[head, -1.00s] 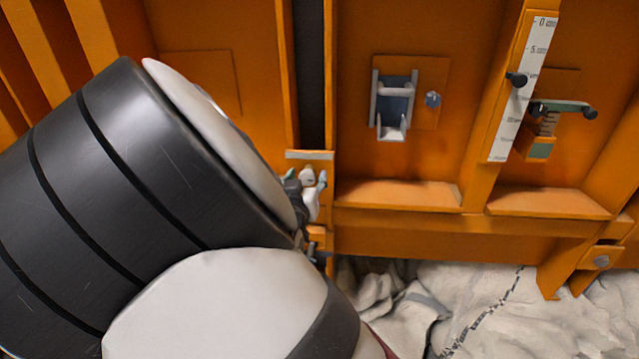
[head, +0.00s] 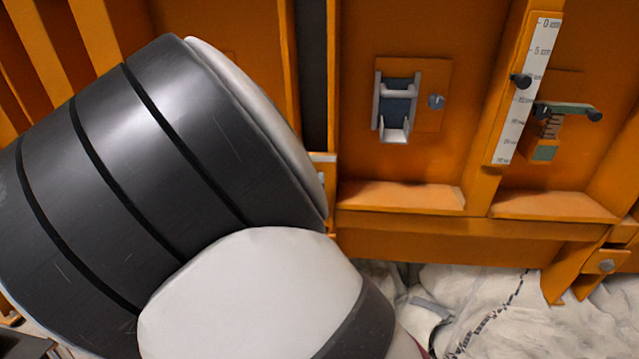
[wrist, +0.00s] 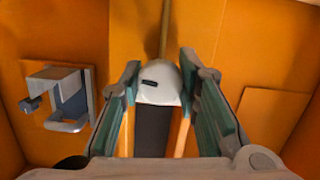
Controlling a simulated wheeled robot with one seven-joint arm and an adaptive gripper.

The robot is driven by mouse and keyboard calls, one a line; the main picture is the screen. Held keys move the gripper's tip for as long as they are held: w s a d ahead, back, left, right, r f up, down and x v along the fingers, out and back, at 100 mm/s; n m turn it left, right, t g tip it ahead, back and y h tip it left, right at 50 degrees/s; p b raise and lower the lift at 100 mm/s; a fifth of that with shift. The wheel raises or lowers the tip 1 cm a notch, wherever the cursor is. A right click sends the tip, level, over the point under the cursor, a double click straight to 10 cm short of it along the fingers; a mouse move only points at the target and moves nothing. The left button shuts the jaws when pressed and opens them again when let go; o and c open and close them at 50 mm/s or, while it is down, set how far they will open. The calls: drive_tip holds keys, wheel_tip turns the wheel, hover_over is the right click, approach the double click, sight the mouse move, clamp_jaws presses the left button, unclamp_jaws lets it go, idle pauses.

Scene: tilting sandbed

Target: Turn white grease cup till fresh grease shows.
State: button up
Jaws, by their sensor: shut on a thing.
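The white grease cup (wrist: 163,88) shows in the wrist view as a domed white cap with a small dark mark on its left side. My gripper (wrist: 159,78) is shut on it, with one green-padded finger at each side. A dark vertical bar (wrist: 151,132) shows below the cup, and a thin brownish strip (wrist: 164,30) runs up from behind it. I cannot tell whether that strip is grease. In the head view my arm hides the cup and the gripper.
An orange frame surrounds the work. A grey latch-like bracket (head: 396,105) with a blue-grey knob (head: 436,101) stands to the right; the bracket also shows in the wrist view (wrist: 68,98). Further right are a white scale (head: 525,90) and a dark-handled clamp (head: 562,110). Pale cloth-like material (head: 490,300) lies below.

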drive_tip(key=m+b, duration=0.1)
drive_tip(key=m+y+b, duration=0.1)
drive_tip(key=shift+w+d+f+m, duration=0.1)
drive_tip(key=shift+d+f+m, duration=0.05)
drive_tip(key=shift+m, duration=0.15)
drive_tip(key=m+b, duration=0.2)
drive_tip(key=b, duration=0.1)
drive_tip(key=shift+y+b, duration=0.3)
drive_tip(key=shift+b, duration=0.05)
drive_tip(key=m+b, duration=0.2)
drive_tip(key=b, duration=0.3)
drive_tip(key=shift+m+y, duration=0.3)
drive_tip(key=shift+m, duration=0.1)
drive_tip(key=shift+m+b, duration=0.3)
drive_tip(key=shift+b, duration=0.15)
drive_tip(key=shift+a+t+b, duration=0.2)
drive_tip(key=shift+t+b, duration=0.1)
drive_tip(key=o, duration=1.2)
drive_tip(key=shift+s, duration=0.2)
drive_tip(key=s, duration=0.7)
drive_tip(key=s+d, duration=0.1)
drive_tip(key=s, duration=0.3)
drive_tip(key=shift+s+f, duration=0.15)
drive_tip(key=shift+s, duration=0.2)
